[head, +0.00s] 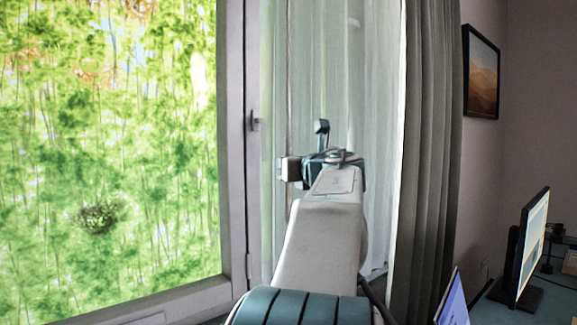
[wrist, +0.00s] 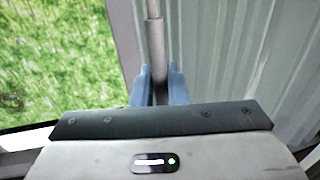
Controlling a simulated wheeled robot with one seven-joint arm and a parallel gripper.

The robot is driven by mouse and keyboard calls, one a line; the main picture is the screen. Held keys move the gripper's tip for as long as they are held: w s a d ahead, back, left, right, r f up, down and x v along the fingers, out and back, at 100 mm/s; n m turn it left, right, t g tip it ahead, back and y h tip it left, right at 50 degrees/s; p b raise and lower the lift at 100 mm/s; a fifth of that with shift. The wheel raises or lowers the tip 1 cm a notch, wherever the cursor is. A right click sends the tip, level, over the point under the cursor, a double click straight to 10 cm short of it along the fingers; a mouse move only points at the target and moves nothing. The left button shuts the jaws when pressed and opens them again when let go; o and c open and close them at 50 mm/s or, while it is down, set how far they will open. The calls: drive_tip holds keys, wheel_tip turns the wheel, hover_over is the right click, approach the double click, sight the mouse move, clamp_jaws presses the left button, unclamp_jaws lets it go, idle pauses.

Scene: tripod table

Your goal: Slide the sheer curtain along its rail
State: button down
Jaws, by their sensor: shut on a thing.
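The sheer curtain (head: 310,75) hangs in pale folds in front of the right part of the window in the head view. It fills the right side of the wrist view (wrist: 240,60). My gripper (wrist: 160,80) has its two blue fingers on either side of a slim grey-white rod (wrist: 154,38) and is shut on it. The rod runs upright out of the top of the wrist view, beside the curtain's left part. In the head view my gripper (head: 318,160) is in front of the sheer curtain, its grip largely hidden by my arm. The rail is out of view.
The window frame (head: 232,130) with a handle (head: 255,121) stands left of the curtain, with greenery beyond the glass. A thicker grey curtain (head: 425,170) hangs to the right. Further right are a framed picture (head: 481,72), a monitor (head: 530,250) and a laptop screen (head: 453,302).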

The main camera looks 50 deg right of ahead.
drive_tip(key=c, duration=1.5)
unclamp_jaws()
drive_tip(key=shift+w+a, duration=0.1)
drive_tip(key=shift+w, duration=0.05)
drive_tip(key=v, duration=1.4)
drive_tip(key=shift+w, duration=0.1)
